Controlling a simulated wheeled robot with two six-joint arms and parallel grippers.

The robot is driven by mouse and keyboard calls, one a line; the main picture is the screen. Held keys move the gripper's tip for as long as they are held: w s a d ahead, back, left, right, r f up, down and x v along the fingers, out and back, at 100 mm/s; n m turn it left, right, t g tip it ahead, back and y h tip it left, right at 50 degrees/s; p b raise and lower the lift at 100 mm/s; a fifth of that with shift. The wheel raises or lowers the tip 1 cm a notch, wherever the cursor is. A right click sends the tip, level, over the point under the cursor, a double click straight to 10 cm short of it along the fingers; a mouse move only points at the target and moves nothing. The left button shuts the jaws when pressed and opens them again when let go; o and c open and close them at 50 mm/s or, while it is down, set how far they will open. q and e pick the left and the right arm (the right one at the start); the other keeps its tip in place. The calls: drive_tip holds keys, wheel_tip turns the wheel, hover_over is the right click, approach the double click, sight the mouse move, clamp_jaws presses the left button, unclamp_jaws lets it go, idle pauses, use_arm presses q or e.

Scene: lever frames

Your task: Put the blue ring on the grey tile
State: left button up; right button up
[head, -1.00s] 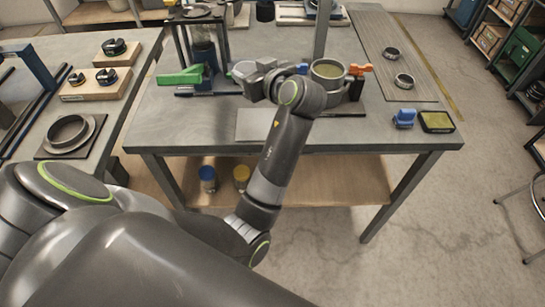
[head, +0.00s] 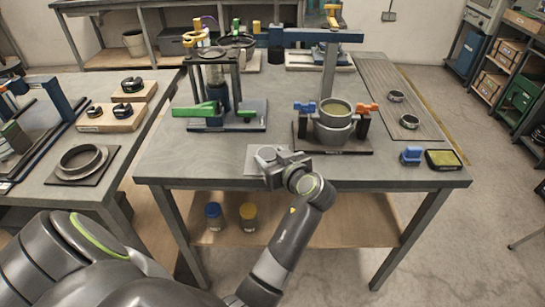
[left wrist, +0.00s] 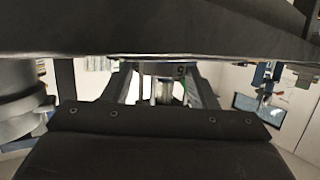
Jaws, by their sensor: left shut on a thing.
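The grey tile (head: 253,169) lies flat near the table's front edge in the head view, partly covered by my left gripper. My left gripper (head: 270,159) is shut, over the tile or just above it; I cannot tell the gap. A small rounded grey shape shows at its fingertips, but I cannot make out what it holds. In the left wrist view, dark gripper parts fill much of the picture and hide the grip. I cannot pick out a blue ring with certainty in either view. My right gripper is not in view.
A stand with a green lever (head: 196,110) is behind at the left. A round grey pot (head: 333,122) between blue and orange clamps stands behind at the right. The table's front left is clear.

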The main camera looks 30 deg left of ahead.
use_arm(q)
drive_tip(key=o, duration=1)
